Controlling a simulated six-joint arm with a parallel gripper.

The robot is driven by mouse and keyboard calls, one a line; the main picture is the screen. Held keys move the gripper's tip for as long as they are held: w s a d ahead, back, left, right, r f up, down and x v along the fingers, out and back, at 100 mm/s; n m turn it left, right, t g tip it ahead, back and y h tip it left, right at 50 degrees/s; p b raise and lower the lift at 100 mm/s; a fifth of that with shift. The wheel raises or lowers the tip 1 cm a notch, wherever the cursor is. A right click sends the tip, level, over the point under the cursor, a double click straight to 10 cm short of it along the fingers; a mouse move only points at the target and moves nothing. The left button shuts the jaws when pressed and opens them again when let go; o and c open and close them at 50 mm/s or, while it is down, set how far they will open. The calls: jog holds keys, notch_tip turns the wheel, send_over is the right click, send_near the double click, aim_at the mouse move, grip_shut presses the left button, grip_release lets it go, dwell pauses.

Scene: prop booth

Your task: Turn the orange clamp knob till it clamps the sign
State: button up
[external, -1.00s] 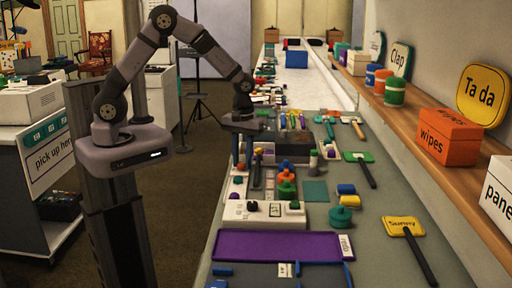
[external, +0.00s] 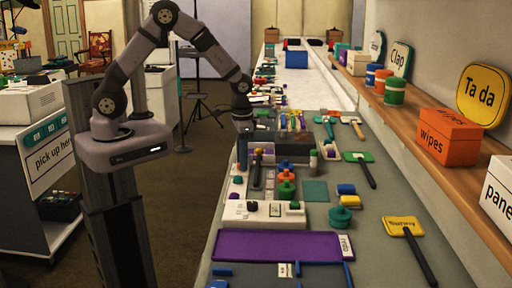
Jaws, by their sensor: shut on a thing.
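My gripper (external: 242,168) points straight down at the left edge of the bench, by the pale panel. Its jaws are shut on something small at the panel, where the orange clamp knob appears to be. The knob itself is hidden by the fingers and too small to make out. I cannot tell which sign sits in the clamp, or how tight the clamp is.
Right of my gripper stand a dark upright handle (external: 256,172) and an orange and green stacked piece (external: 286,180). A white box with knobs (external: 262,215) and a purple board (external: 280,245) lie nearer. A yellow Sunny sign (external: 402,226) lies at right.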

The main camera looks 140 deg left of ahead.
jog(key=m+p, duration=0.1)
jog(key=m, duration=0.4)
jog(key=shift+r+m, duration=0.1)
jog(key=shift+m, duration=2.4)
jog(key=shift+p, duration=0.3)
jog(key=o, duration=1.1)
jog(key=shift+c, duration=0.2)
jog(key=shift+d+r+b, duration=0.15)
jog(key=shift+r+b, duration=0.85)
jog(key=shift+r, duration=2.6)
